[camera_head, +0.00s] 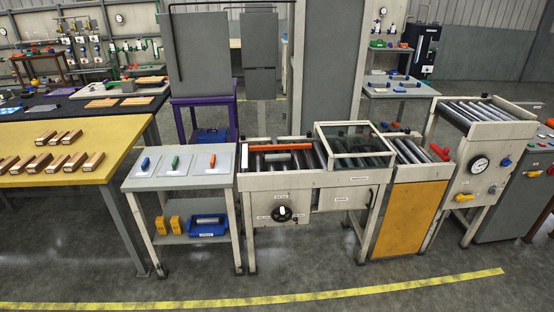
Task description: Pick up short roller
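I cannot tell for certain which thing is the short roller. A grey cylinder (208,219) lies in a blue tray (207,232) on the lower shelf of the small grey table (180,183). On that table's top, tools with a blue handle (145,164), a green handle (175,162) and a red handle (212,160) lie on pale plates. The press (310,180) stands to the right, with rollers on its top bed and a red-orange bar (280,147) across it. Neither of my grippers is in view.
A yellow-topped table (60,180) with several wooden blocks stands on the left. A roller conveyor with a yellow front panel (405,220) and a unit with a gauge (479,164) stand on the right. The floor in front is clear, crossed by a yellow line (260,300).

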